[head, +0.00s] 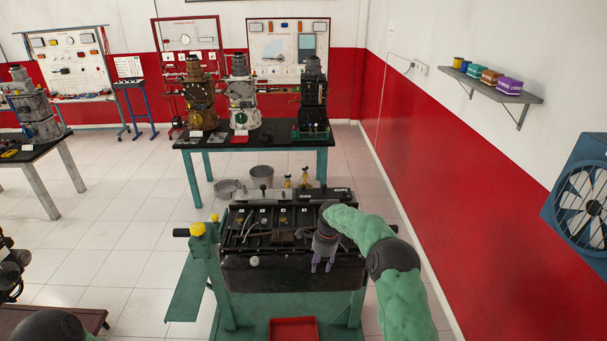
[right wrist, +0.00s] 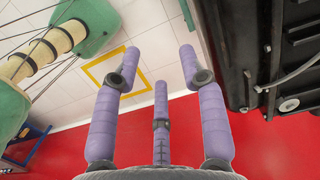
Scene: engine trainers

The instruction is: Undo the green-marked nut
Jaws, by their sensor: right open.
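The engine trainer (head: 285,268) is a black engine block on a green stand in the middle of the head view. I cannot make out a green-marked nut in either view. My right gripper (head: 322,265) hangs in front of the engine's right part, purple fingers pointing down. In the right wrist view it also shows (right wrist: 160,70), its three fingers spread and nothing between them. The black engine side (right wrist: 262,60) stands to the right of the fingers there, apart from them. My left gripper is out of view.
A red tray (head: 293,330) sits low at the stand's front. A green side plate (head: 188,290) juts out left. Behind is a table with several engines (head: 242,137). A bucket (head: 262,174) stands on the floor. A wall shelf (head: 505,95) is at the right.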

